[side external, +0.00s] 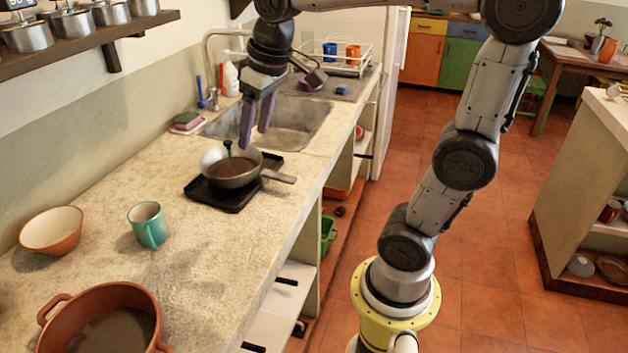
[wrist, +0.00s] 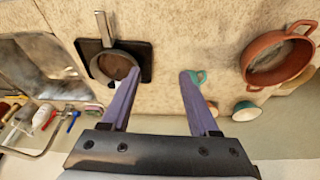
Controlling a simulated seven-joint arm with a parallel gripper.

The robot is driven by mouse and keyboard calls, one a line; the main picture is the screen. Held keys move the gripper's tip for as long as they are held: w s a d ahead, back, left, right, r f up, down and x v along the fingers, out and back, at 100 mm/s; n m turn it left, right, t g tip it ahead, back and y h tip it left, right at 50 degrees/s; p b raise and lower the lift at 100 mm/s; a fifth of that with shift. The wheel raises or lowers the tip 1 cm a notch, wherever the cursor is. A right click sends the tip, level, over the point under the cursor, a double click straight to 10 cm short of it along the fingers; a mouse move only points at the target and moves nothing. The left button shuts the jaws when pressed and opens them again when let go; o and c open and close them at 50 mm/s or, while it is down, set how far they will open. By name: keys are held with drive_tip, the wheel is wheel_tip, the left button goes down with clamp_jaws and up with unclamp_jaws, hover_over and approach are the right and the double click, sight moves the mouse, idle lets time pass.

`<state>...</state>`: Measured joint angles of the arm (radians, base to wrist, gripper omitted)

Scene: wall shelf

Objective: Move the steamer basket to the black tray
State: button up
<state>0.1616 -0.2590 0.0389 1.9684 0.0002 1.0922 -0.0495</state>
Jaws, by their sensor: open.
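A black tray (side external: 232,200) lies on the counter near the sink, and it also shows in the wrist view (wrist: 147,62). A grey pan (side external: 240,181) with a long handle stands on it, covering much of its surface; the pan shows in the wrist view too (wrist: 115,65). I cannot make out a steamer basket in either view. My gripper (side external: 256,136) is open and empty, pointing down above the counter near the pan and sink. In the wrist view its two fingers (wrist: 160,77) are spread apart, with bare counter between their tips.
A teal mug (side external: 148,225), a terracotta bowl (side external: 52,232) and a large brown pot (side external: 103,290) stand on the counter. A wall shelf (side external: 80,38) holding metal pots is at upper left. The sink (side external: 290,118) lies behind the tray. Counter between mug and tray is clear.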

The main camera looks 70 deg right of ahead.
drive_tip(key=s+a+f+t, duration=0.1)
drive_tip(key=s+a+f, duration=0.1)
drive_tip(key=s, duration=0.4)
drive_tip(key=s+a+f+n+t, duration=0.1)
drive_tip(key=s+a+f, duration=0.1)
drive_tip(key=s+f, duration=0.2)
drive_tip(key=s, duration=0.3)
drive_tip(key=shift+a+y, duration=0.3)
drive_tip(key=shift+a, duration=0.1)
